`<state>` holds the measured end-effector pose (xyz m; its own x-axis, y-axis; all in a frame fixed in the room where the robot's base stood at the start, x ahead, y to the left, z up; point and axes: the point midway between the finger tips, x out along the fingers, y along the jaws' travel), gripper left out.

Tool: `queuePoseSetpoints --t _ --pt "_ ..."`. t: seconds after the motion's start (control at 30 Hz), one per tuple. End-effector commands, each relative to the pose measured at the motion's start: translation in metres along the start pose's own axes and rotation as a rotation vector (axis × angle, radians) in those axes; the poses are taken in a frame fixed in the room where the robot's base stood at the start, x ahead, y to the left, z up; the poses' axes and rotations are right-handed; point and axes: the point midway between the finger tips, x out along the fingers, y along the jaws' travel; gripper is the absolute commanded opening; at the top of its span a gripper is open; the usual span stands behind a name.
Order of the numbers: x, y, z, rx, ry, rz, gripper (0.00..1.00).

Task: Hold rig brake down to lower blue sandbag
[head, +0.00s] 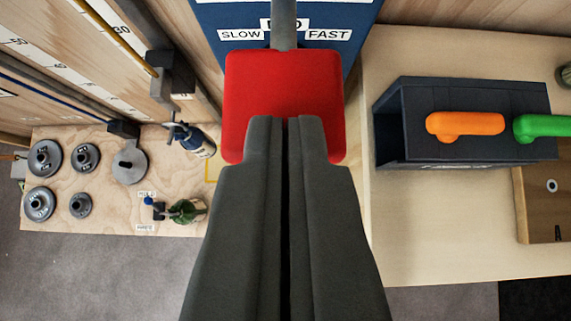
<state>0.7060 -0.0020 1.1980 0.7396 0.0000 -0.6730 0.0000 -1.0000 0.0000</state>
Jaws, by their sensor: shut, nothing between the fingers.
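A red pad (284,75) on a grey bar, probably the rig brake handle, is at top centre. It stands in front of a blue panel (225,15) with SLOW and FAST labels. My gripper (285,121) is shut and empty. Its fingertips overlap the lower part of the red pad, and I cannot tell if they touch it. The fingers hide part of the pad's lower edge. A small dark blue item with a pale label (197,142), perhaps the blue sandbag, is left of the pad, by the wooden board.
Several grey weight discs (45,158) lie on the plywood shelf at left, near a green item (184,211). At right, a dark box (410,120) carries orange (465,124) and green (545,127) handles. A graduated board (75,40) rises at upper left.

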Motion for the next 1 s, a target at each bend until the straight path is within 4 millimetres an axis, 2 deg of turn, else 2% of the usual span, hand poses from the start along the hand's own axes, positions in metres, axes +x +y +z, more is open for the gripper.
queuePoseSetpoints --t 0.2,0.5,0.7,1.0 --pt "-0.047 0.000 0.008 0.000 0.006 0.000 0.00" --pt "-0.090 0.000 0.016 0.000 0.007 0.000 0.00" --pt "-0.100 0.000 0.018 0.000 0.006 0.000 0.00" --pt "-0.100 0.000 0.018 0.000 0.007 0.000 0.00"
